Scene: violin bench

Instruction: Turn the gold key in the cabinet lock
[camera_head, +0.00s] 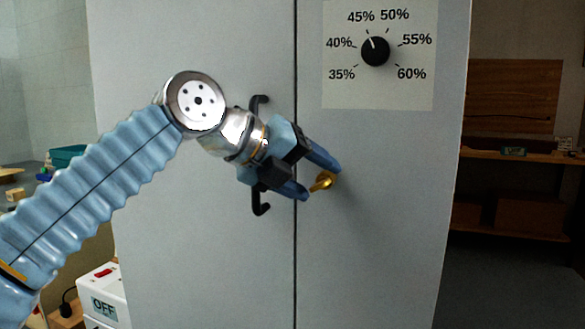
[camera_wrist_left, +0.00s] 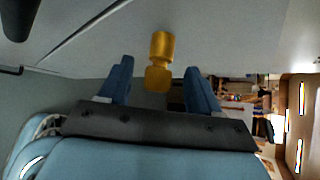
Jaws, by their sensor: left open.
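The gold key (camera_head: 323,181) sticks out of the lock on the right door of the grey cabinet (camera_head: 380,230). My left gripper (camera_head: 323,181) is open at the key, with one finger above right of it and one below left. In the left wrist view the gold key (camera_wrist_left: 159,62) lies in the gap between the two blue fingertips of the left gripper (camera_wrist_left: 158,80), with room on both sides. No finger visibly touches it. The lock face is mostly hidden behind the key. My right gripper is not in view.
A black door handle (camera_head: 261,208) is partly hidden behind my left wrist. A dial panel (camera_head: 410,92) with a black knob (camera_head: 375,51) is above on the right door. A white box marked OFF (camera_head: 104,306) stands at lower left. Shelves (camera_head: 510,156) are at right.

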